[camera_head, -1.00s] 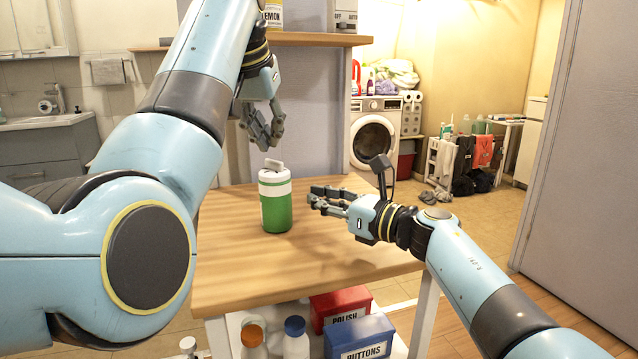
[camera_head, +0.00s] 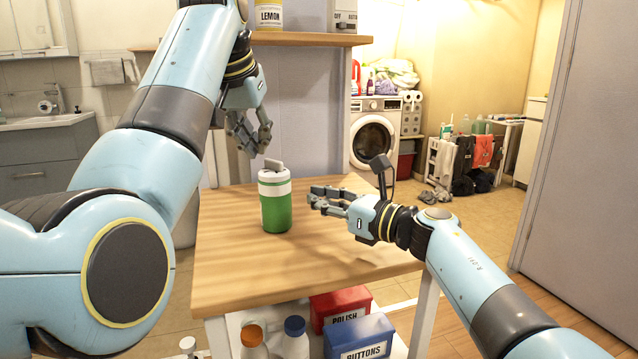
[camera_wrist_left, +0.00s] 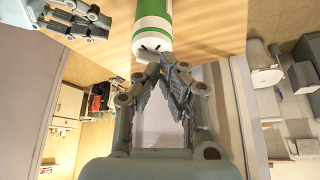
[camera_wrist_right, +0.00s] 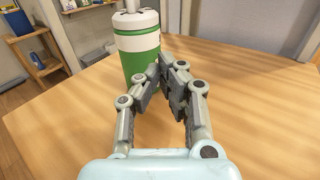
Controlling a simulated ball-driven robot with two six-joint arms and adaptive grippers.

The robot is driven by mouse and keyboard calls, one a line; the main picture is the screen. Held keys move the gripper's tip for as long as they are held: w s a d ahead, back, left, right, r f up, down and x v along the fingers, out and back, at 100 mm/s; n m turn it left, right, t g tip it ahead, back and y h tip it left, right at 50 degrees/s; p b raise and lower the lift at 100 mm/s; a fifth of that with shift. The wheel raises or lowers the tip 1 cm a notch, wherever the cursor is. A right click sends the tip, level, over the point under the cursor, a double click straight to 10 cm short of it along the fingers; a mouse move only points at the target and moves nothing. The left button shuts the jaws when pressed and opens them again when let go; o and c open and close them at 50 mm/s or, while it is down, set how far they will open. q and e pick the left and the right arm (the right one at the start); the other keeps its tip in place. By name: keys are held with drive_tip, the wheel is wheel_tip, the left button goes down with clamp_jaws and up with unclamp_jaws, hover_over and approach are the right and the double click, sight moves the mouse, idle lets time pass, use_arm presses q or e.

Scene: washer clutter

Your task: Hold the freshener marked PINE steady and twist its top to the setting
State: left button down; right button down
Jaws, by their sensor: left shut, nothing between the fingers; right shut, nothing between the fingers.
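No marking shows on the side I see. My left gripper (camera_head: 256,150) is shut and empty, above and slightly left of its top. The freshener also shows in the left wrist view (camera_wrist_left: 152,22), beyond the fingertips. My right gripper (camera_head: 314,197) is shut and empty just right of the freshener, fingers pointing at its side. In the right wrist view the freshener (camera_wrist_right: 137,48) stands just beyond the fingers; I cannot tell whether they touch it.
The wooden table top (camera_head: 310,255) is otherwise clear. A container marked LEMON (camera_head: 268,15) and a box marked OFF and AUTO (camera_head: 342,15) stand on the shelf (camera_head: 310,39) behind. Below the table are a red POLISH box (camera_head: 341,305), a blue BUTTONS box (camera_head: 360,338) and bottles.

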use_arm(q)
drive_tip(key=shift+f, duration=1.85)
drive_tip(key=shift+w+d, duration=0.3)
drive_tip(key=shift+w, duration=0.25)
drive_tip(key=shift+s+d, duration=0.2)
drive_tip(key=shift+d, duration=0.55)
idle(0.3)
drive_tip(key=shift+s, duration=0.35)
drive_tip(key=shift+r, duration=0.25)
wheel_tip(320, 180, up, 6)
hover_over(274, 174)
drive_tip(key=s, duration=0.2)
drive_tip(key=shift+a+f, duration=0.2)
